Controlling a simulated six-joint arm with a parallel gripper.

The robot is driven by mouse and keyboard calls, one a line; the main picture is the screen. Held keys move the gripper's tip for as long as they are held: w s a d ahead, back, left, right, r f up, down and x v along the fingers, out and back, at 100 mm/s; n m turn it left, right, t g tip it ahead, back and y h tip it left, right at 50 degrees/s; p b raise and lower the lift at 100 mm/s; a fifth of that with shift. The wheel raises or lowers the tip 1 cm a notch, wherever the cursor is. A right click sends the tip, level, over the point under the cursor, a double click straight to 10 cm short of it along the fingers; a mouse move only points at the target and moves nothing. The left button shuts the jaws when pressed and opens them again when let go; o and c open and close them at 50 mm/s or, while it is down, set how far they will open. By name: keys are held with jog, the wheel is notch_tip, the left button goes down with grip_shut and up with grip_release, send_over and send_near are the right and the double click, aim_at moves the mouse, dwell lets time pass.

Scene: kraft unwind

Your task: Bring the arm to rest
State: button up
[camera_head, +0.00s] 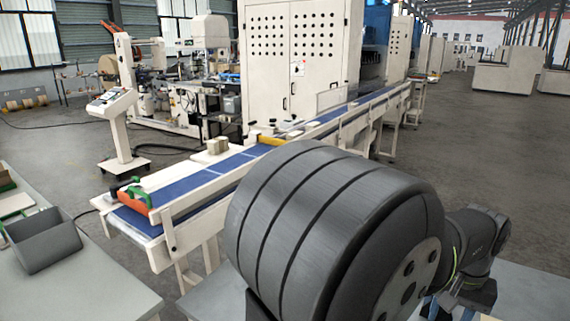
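A large dark grey grooved drum shape (330,225) fills the front of the view, right of centre. It looks like a close part of my own arm, but I cannot be sure. A black arm link (478,240) of mine shows behind it at the right. My gripper cannot be made out; the drum shape and the lower picture edge hide much of that area.
A grey bin (42,240) sits on the left table (95,285). A screen stand (117,125) is behind. Floor is open at right.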

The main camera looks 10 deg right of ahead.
notch_tip(320, 180, down, 17)
jog(key=shift+r, duration=0.1)
jog(key=s+a, duration=0.5)
jog(key=shift+r, duration=0.25)
notch_tip(320, 180, up, 31)
jog(key=shift+s+a+f, duration=0.15)
jog(key=shift+s+a, duration=0.05)
jog(key=shift+s, duration=0.15)
notch_tip(320, 180, down, 22)
dwell(0.9)
jog(key=shift+w, duration=0.1)
